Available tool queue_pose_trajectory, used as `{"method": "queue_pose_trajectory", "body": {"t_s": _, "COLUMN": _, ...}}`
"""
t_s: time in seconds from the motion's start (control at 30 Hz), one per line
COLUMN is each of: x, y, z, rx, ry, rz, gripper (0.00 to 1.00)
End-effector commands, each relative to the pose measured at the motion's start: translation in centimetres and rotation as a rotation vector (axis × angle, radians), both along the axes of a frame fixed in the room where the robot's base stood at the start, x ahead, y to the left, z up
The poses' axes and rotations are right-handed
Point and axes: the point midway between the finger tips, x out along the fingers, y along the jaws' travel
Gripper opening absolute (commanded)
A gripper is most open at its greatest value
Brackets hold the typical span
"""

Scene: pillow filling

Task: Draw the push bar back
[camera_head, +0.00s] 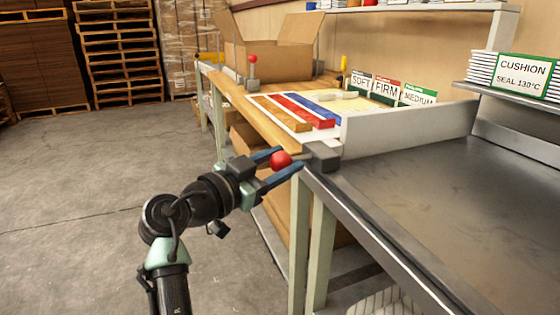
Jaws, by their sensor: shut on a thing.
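The push bar (410,127) is a long pale grey plate standing on edge across the bench, between the wooden-edged section and the bare metal section. A dark grey block (322,156) sits at its near end, at the bench's front edge. A red ball knob (281,159) sticks out from this end toward my arm. My gripper (286,160) comes from the lower left, its two blue fingers on either side of the red knob and shut on it. The fingertips are close to the grey block, and the exact contact is partly hidden.
Orange, red and blue strips (308,110) lie behind the bar, with SOFT, FIRM and MEDIUM cards (386,88) beyond. A second red-knobbed lever (252,72) stands near an open cardboard box (275,58). The metal bench top (440,185) in front is clear. Open floor lies left.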

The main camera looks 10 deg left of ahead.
Motion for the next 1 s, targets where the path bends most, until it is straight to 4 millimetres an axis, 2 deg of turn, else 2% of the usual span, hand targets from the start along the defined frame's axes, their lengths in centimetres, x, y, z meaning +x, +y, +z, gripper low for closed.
{"method": "queue_pose_trajectory", "body": {"t_s": 0.03, "x": 0.2, "y": 0.6, "z": 0.3, "rx": -0.001, "ry": -0.006, "rz": 0.021, "gripper": 0.00}}
{"method": "queue_pose_trajectory", "body": {"t_s": 0.17, "x": 0.2, "y": 0.6, "z": 0.3, "rx": 0.000, "ry": -0.006, "rz": 0.022, "gripper": 0.00}}
{"method": "queue_pose_trajectory", "body": {"t_s": 0.2, "x": 0.2, "y": 0.6, "z": 0.3, "rx": 0.000, "ry": -0.007, "rz": 0.022, "gripper": 0.56}}
{"method": "queue_pose_trajectory", "body": {"t_s": 0.33, "x": 0.2, "y": 0.5, "z": 0.3, "rx": 0.000, "ry": -0.007, "rz": 0.020, "gripper": 0.80}}
{"method": "queue_pose_trajectory", "body": {"t_s": 0.67, "x": -0.2, "y": 0.6, "z": 0.3, "rx": 0.001, "ry": -0.005, "rz": 0.015, "gripper": 0.80}}
{"method": "queue_pose_trajectory", "body": {"t_s": 0.77, "x": -1.2, "y": 1.2, "z": 0.3, "rx": 0.001, "ry": -0.005, "rz": 0.018, "gripper": 0.80}}
{"method": "queue_pose_trajectory", "body": {"t_s": 1.0, "x": -5.9, "y": 3.6, "z": 0.4, "rx": 0.000, "ry": -0.005, "rz": 0.019, "gripper": 0.80}}
